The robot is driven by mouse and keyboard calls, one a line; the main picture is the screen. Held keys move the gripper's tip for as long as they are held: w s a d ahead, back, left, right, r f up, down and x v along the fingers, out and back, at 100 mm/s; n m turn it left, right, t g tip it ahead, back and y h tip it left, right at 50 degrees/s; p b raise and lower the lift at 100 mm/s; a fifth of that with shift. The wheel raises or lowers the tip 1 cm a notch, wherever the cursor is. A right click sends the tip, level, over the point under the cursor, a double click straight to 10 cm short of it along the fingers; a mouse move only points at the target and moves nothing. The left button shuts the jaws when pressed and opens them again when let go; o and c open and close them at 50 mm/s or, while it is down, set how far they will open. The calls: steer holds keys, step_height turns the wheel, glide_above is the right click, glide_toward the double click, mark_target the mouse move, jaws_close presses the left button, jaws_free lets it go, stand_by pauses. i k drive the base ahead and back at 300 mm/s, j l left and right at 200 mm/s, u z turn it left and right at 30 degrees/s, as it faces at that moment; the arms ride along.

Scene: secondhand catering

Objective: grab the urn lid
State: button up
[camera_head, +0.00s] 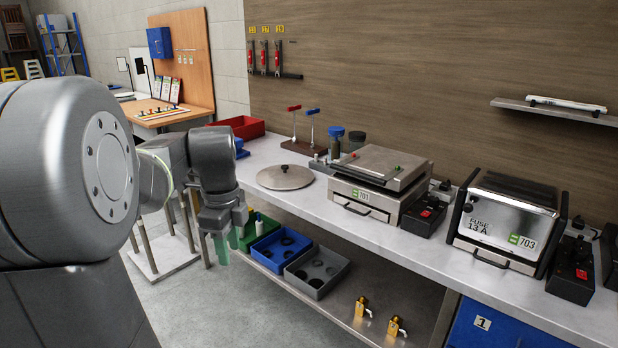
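The urn lid is a round, flat, silvery metal disc (285,178) with a small black knob on top. It lies on the pale worktop, left of the metal appliance marked 701. My gripper (231,234) points down in front of the worktop's front edge, to the left of the lid and nearer to me. Its greenish fingers look apart, with nothing seen between them. The gripper is clear of the lid, and the lid's whole top is in view.
The 701 appliance (366,201) stands close right of the lid. A dark stand with red and blue-handled tools (304,147) is behind it. A red bin (238,127) sits at the back left. Blue (281,250) and grey (317,272) bins are on the shelf below.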

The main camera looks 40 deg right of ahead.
mark_target(281, 176)
steer(key=i+l+z, duration=0.3)
steer(key=i+z, duration=0.15)
steer(key=i, duration=0.15)
steer(key=i+l+z, duration=0.1)
steer(key=i+z, duration=0.4)
steer(key=i, duration=0.75)
steer(key=i+j+z, duration=0.1)
steer(key=i, duration=0.65)
